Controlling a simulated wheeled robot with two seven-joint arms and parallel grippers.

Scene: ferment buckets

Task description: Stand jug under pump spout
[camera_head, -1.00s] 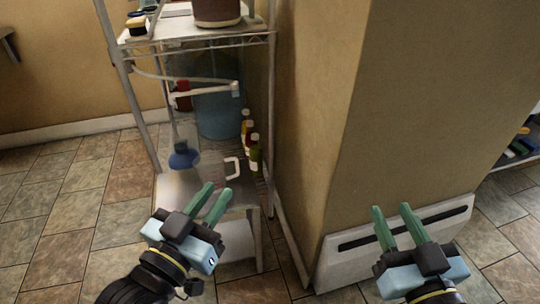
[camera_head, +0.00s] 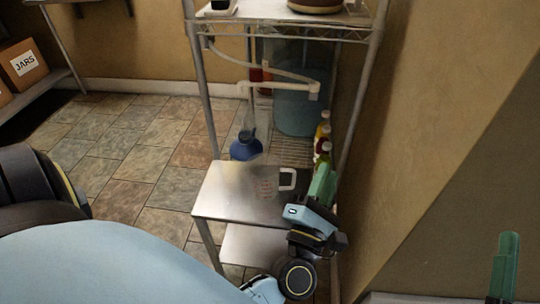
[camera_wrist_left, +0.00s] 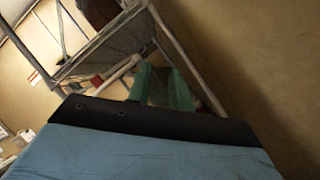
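A clear jug (camera_head: 262,182) with a white handle (camera_head: 288,180) stands upright on a small steel table. The white pump spout (camera_head: 314,90) hangs at the end of a pale pipe above and behind the jug. My left gripper (camera_head: 324,183) is just right of the handle, seen nearly edge-on and not visibly holding it. In the left wrist view its two green fingers (camera_wrist_left: 161,90) stand apart, with nothing clearly held. My right gripper (camera_head: 505,265) shows only as a green finger at the lower right edge, so its opening is hidden.
The steel table (camera_head: 222,197) stands before a wire rack (camera_head: 202,90). A blue container (camera_head: 298,105), a blue-based flask (camera_head: 246,148) and several bottles (camera_head: 322,135) are on the rack. A wall (camera_head: 415,130) closes in on the right. Tiled floor (camera_head: 135,160) is clear at left.

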